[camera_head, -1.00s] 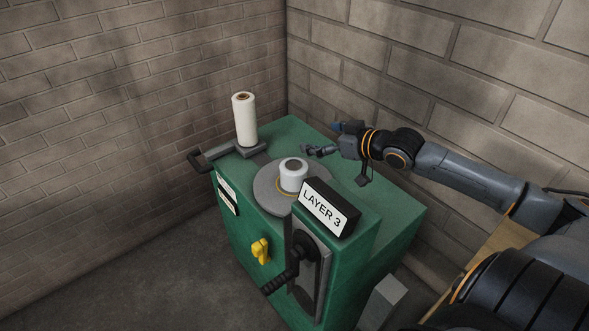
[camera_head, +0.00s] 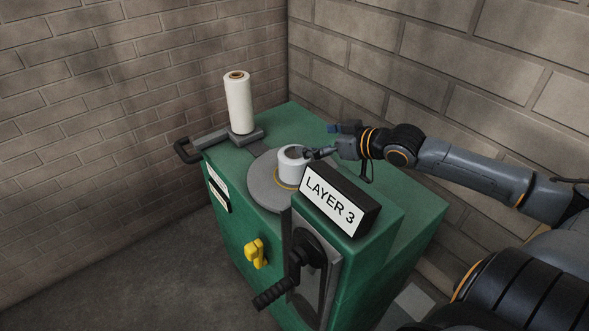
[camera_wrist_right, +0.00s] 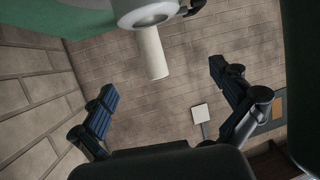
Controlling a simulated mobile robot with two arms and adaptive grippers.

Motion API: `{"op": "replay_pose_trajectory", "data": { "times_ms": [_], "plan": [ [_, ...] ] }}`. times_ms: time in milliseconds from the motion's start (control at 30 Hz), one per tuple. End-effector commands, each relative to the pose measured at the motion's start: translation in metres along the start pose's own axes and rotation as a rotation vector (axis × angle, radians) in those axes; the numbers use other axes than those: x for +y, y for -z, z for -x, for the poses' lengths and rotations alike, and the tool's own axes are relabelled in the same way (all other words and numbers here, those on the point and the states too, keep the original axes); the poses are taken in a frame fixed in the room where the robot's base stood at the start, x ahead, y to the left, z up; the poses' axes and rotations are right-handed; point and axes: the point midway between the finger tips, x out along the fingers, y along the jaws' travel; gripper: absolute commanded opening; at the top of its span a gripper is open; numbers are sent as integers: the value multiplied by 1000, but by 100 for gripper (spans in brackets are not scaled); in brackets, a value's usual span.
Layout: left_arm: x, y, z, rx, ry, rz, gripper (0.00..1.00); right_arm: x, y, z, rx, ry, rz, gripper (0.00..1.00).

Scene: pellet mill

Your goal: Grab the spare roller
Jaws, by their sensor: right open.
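Two white cylinders stand on the green machine, and I cannot tell which one is the spare roller. A short white cylinder (camera_head: 291,166) stands upright on the grey round plate (camera_head: 262,190). A tall white roll (camera_head: 238,100) with a brown core stands upright on a grey bracket at the back left. In the wrist view the short cylinder (camera_wrist_right: 135,10) is cut by the top edge, with the tall roll (camera_wrist_right: 152,55) beyond it. My right gripper (camera_head: 326,141) is open and empty, just right of the short cylinder; its spread fingers (camera_wrist_right: 165,91) show a gap. My left gripper is out of view.
The green machine (camera_head: 390,215) carries a black "LAYER 3" sign (camera_head: 335,198) in front of the plate. A black crank (camera_head: 285,285) and a yellow knob (camera_head: 256,253) stick out of its front. Brick walls stand close behind and to the right.

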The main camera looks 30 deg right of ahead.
Motion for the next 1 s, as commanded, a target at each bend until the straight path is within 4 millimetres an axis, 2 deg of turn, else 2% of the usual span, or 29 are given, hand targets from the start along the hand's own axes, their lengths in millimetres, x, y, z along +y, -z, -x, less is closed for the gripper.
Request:
{"op": "replay_pose_trajectory", "data": {
  "times_ms": [400,467,833,1000],
  "plan": [
    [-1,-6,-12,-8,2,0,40,0,-76,-32,1,0,-3,100],
    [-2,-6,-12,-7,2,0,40,1,-71,-38,6,-3,-3,100],
    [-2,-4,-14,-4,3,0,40,0,-71,-56,3,-1,0,100],
    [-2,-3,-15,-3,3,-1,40,1,-70,-77,5,-1,-4,100]
  ]
}}
